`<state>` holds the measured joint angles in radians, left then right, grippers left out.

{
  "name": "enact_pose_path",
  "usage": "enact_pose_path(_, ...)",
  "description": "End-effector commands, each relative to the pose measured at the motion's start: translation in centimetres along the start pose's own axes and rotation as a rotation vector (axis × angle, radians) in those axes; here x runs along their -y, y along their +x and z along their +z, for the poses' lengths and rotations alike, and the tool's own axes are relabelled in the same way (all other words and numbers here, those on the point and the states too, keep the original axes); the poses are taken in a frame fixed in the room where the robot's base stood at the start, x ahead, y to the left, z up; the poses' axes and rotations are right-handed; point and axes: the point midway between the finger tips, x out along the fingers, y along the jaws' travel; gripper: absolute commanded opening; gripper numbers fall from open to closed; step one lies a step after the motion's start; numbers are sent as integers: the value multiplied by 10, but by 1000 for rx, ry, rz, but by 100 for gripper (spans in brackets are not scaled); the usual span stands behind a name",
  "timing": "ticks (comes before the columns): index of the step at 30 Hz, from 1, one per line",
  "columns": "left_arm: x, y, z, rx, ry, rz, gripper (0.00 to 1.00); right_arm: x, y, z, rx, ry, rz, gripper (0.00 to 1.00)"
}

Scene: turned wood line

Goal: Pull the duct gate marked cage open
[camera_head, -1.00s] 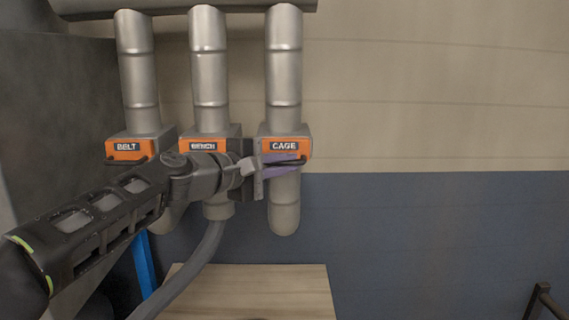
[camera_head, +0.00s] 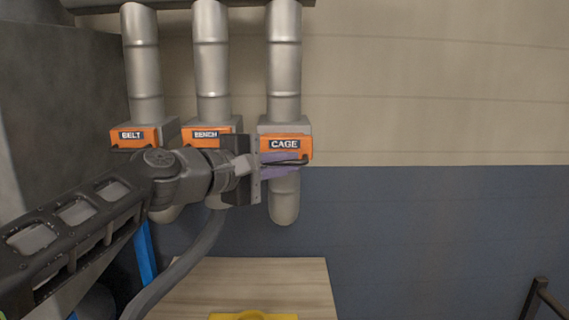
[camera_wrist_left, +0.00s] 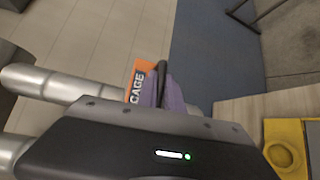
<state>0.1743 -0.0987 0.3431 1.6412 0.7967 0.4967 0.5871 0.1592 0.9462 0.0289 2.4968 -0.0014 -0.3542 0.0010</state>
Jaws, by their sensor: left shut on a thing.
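The duct gate marked CAGE (camera_head: 284,144) is an orange plate with a dark handle (camera_head: 290,162), on the rightmost of three grey vertical ducts. My left gripper (camera_head: 285,165) reaches in from the left, and its purple fingers are shut on that handle. In the left wrist view the orange CAGE plate (camera_wrist_left: 137,80) stands beside the dark handle (camera_wrist_left: 161,80), which lies between the purple fingers (camera_wrist_left: 163,92). The orange plate sticks out a little in front of the grey gate housing (camera_head: 284,125). My right gripper is not in view.
The BELT gate (camera_head: 133,136) and BENCH gate (camera_head: 206,135) sit to the left, the latter close behind my arm. A grey hose (camera_head: 190,262) hangs below. A wooden top (camera_head: 300,285) with a yellow object (camera_head: 252,315) lies underneath.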

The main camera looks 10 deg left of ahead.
Motion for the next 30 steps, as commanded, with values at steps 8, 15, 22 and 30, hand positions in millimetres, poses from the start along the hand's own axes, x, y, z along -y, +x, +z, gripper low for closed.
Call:
enact_pose_path(8, 2, -10, 10, 1, 0, 2, 0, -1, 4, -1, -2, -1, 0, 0)
enact_pose_path(15, 2, -10, 10, 3, 1, 1, 21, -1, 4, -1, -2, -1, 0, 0)
enact_pose_path(22, 1, -10, 10, 1, 1, 3, 32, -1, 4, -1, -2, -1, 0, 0)
enact_pose_path(30, 1, -14, 9, -1, 1, 5, 32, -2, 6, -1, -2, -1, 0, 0)
